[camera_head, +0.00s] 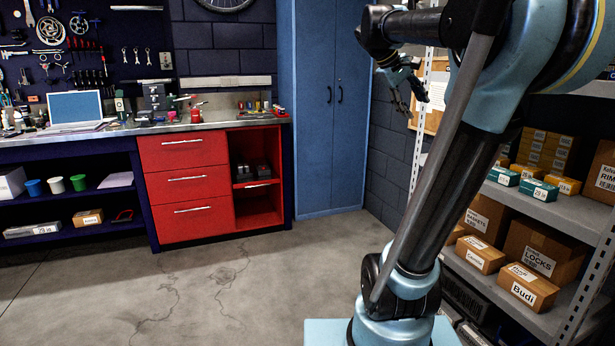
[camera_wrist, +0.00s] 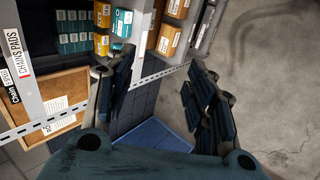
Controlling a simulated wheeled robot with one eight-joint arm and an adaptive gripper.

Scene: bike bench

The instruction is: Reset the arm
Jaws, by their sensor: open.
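My gripper (camera_head: 405,88) is in the upper right of the head view, at the end of my raised, folded arm. It hangs in the air in front of the grey wall and beside the shelf rack. In the wrist view my gripper (camera_wrist: 160,105) shows its two dark fingers spread apart, with nothing between them. The gripper is open and empty. Part of my arm covers the shelves behind it in the head view.
A metal shelf rack (camera_head: 548,202) with boxes stands close on the right. A blue cabinet (camera_head: 330,110) stands at the back. A workbench (camera_head: 110,130) with red drawers (camera_head: 185,155) is at left. The concrete floor (camera_head: 240,285) in front is clear. A cork board (camera_wrist: 50,105) shows beside the rack.

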